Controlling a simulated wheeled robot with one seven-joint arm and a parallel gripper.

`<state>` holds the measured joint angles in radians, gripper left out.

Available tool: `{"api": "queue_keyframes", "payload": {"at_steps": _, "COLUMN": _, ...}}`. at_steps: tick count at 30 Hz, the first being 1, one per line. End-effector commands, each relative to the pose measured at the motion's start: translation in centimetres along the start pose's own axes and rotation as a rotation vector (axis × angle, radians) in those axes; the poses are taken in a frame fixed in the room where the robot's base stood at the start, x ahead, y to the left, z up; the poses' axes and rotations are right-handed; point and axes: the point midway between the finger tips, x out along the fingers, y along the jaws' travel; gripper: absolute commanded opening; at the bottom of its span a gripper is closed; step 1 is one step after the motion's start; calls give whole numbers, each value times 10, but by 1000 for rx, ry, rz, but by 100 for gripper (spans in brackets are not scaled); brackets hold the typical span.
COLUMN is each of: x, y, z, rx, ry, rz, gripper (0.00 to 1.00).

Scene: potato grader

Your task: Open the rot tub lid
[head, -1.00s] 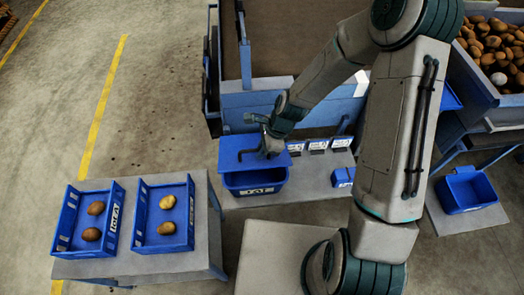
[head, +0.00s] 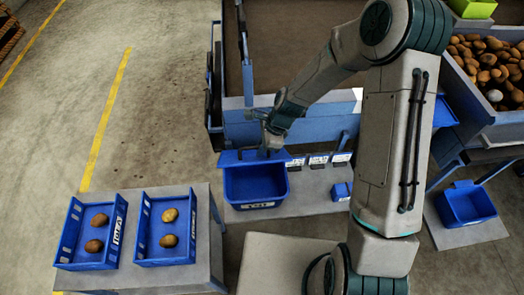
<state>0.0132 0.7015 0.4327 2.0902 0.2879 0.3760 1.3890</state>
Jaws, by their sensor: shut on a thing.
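The blue rot tub (head: 256,187) stands on a grey bench at the middle of the head view, with a white label on its front. Its inside shows, and it looks empty. The blue lid (head: 232,157) stands raised along the tub's back edge and shows only as a narrow strip. My gripper (head: 265,149) is at the lid, above the tub's back edge, shut on the lid. The arm hides part of the fingers and the exact point of hold.
Two blue trays (head: 67,232) (head: 145,245) with potatoes stand on a table at the left. Labelled holders (head: 318,160) and a small blue box (head: 341,190) sit right of the tub. A blue bin (head: 466,204) and a potato-filled crate (head: 480,117) are at the right.

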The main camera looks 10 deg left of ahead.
Motion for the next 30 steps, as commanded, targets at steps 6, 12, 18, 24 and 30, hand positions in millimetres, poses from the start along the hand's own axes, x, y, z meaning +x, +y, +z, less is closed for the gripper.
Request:
{"api": "queue_keyframes", "payload": {"at_steps": 6, "x": -7, "y": -12, "z": 2, "rx": 0, "ry": 1, "rz": -3, "gripper": 0}}
{"api": "queue_keyframes", "payload": {"at_steps": 12, "x": -9, "y": -16, "z": 3, "rx": 0, "ry": 1, "rz": -1, "gripper": 0}}
{"api": "queue_keyframes", "payload": {"at_steps": 18, "x": -13, "y": -28, "z": 4, "rx": 0, "ry": 1, "rz": -1, "gripper": 0}}
{"api": "queue_keyframes", "payload": {"at_steps": 24, "x": -18, "y": -40, "z": 6, "rx": -1, "ry": 1, "rz": 0, "gripper": 0}}
{"api": "queue_keyframes", "payload": {"at_steps": 30, "x": -20, "y": -48, "z": 7, "rx": -1, "ry": 1, "rz": 0, "gripper": 0}}
